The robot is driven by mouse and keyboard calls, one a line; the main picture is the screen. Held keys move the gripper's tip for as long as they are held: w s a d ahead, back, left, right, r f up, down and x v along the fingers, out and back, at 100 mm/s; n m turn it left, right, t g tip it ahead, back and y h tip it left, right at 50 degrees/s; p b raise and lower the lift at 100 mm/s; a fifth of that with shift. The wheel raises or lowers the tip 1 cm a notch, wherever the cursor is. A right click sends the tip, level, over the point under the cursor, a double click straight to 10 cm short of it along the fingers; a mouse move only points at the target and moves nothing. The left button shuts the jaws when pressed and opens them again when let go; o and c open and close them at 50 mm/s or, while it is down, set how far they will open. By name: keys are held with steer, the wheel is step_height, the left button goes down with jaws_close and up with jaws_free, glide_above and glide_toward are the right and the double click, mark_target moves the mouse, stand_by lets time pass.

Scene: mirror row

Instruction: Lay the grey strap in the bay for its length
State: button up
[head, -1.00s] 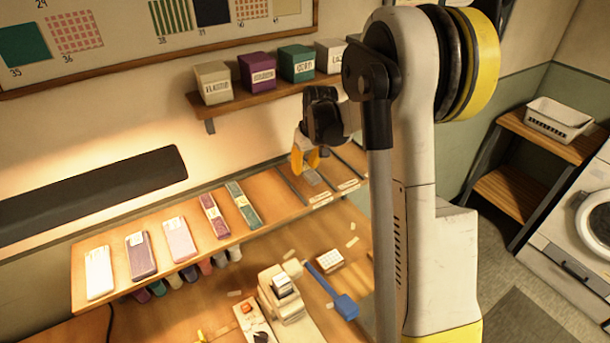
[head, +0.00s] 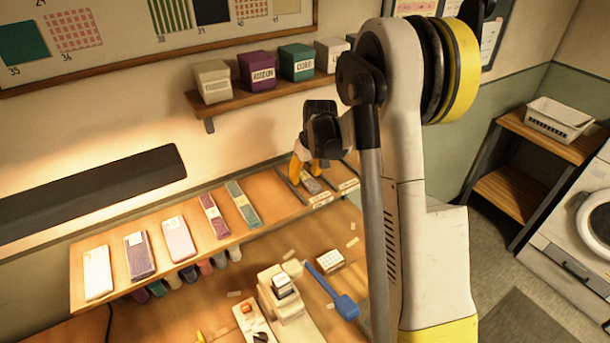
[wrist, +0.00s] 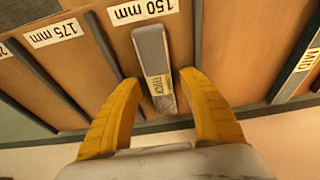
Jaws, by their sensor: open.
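The grey strap (wrist: 154,65) lies flat between two dark dividers in the wrist view, in the bay (wrist: 180,50) marked 150 mm. Its label end points towards my gripper. My gripper (wrist: 163,80) is open, with one yellow finger on each side of the strap and a gap on both sides. In the head view the strap (head: 311,185) shows small on the right part of the shelf, below my gripper (head: 307,174). The palm hides nothing of the strap in the wrist view.
A bay marked 175 mm (wrist: 53,33) lies to the left. Several wrapped pieces lie on the shelf's left part, including a teal one (head: 243,203). Boxes stand on the upper shelf (head: 260,99) behind. A blue tool (head: 333,290) lies on the bench below.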

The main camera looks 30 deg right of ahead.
mark_target(310, 182)
steer(key=p+v, duration=0.1)
steer(key=v, duration=1.1)
steer(key=s+a+r, duration=0.6)
steer(key=a, duration=0.1)
steer(key=s+a+t, duration=0.2)
steer(key=s+a, duration=0.3)
steer(key=s, duration=0.4)
steer(key=s+a+t, duration=0.2)
steer(key=s+a, duration=0.4)
steer(key=s, duration=0.3)
steer(key=shift+a+f, duration=0.15)
steer(key=shift+a, duration=0.05)
